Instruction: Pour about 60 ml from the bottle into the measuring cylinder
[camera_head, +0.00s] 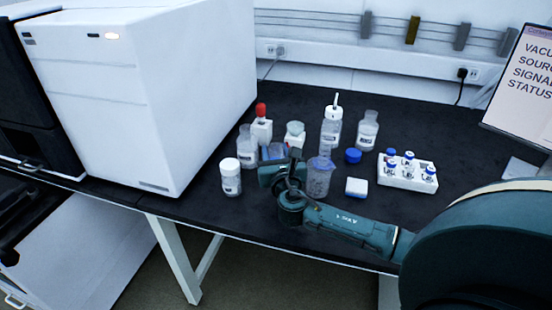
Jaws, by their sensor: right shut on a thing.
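My right gripper (278,178) is low over the front of the black bench, its arm coming in from the right. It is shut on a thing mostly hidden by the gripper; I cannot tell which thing. A bluish clear shape (274,152) shows just beyond the gripper. A clear, blue-rimmed vessel (319,178) stands behind my forearm, its lower part hidden; it may be the measuring cylinder. Clear labelled bottles stand at the left (246,146) and back right (367,131). A loose blue cap (353,156) lies between the vessel and the back right bottle. My left gripper is out of view.
A white-capped jar (231,178), a red-topped bottle (261,126) and a wash bottle (331,127) crowd the middle. A white vial rack (408,173) and a small blue-and-white box (356,188) stand right. A large white instrument (150,90) bounds the left. The front right bench is partly hidden.

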